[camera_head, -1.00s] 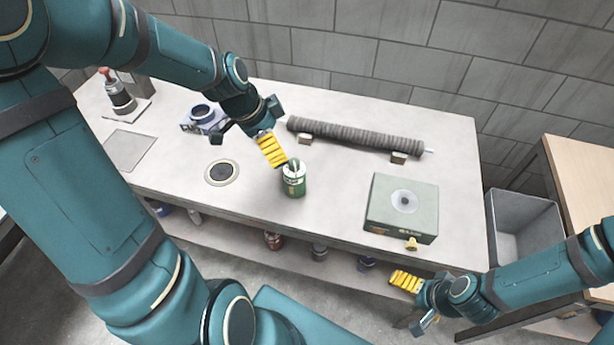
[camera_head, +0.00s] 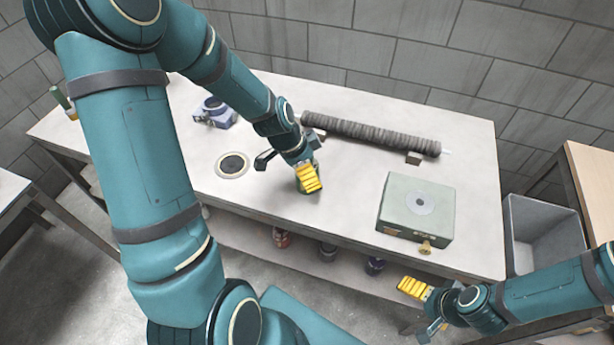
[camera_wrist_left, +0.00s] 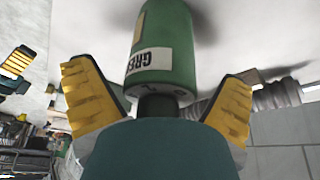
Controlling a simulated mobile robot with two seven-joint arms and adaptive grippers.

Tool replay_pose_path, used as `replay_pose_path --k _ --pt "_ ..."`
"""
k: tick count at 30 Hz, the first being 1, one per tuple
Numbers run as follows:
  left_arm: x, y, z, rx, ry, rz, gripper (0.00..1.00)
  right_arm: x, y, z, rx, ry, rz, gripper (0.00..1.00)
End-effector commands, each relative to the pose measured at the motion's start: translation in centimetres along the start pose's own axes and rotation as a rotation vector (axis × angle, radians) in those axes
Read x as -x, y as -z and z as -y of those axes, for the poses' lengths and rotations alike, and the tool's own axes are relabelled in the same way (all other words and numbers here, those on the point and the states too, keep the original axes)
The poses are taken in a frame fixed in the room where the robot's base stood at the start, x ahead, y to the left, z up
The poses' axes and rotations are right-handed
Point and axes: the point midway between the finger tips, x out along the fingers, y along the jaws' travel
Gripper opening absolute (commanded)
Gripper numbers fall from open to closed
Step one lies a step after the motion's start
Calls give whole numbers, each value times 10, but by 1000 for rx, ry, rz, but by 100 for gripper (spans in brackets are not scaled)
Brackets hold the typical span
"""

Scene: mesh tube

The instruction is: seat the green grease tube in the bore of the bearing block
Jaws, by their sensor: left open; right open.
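The green grease tube (camera_wrist_left: 165,48) stands in the left wrist view with its label showing, between the yellow fingers of my open left gripper (camera_wrist_left: 157,75). Gaps show on both sides. In the head view my left gripper (camera_head: 308,178) is at the tube and hides most of it. The blue bearing block (camera_head: 214,113) sits on the bench, behind and to the left of the tube, partly beside my left arm. My right gripper (camera_head: 415,289) is open and empty, low at the front right of the bench.
A ribbed dark hose (camera_head: 370,134) lies on small blocks at the back. A grey-green box (camera_head: 400,215) with a brass knob stands at the right. A dark round disc (camera_head: 233,164) is set in the bench top. A grey bin (camera_head: 545,238) stands beyond the right end.

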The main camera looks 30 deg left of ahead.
Motion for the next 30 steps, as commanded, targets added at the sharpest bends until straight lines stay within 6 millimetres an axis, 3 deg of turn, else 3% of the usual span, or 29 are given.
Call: replay_pose_path --k 9,15,16,26,30 --pt "-4 0 0 -1 2 -1 94 -1 0 0 0 0 -1 100" --pt "-4 0 0 0 1 0 24 -1 0 0 0 0 -1 100" --pt "-4 0 0 -1 1 -1 19 -1 0 0 0 0 -1 100" --pt "-2 1 0 -1 2 -1 18 0 0 0 0 0 -1 100" --pt "11 7 1 -2 5 -2 18 4 0 2 0 0 1 100"
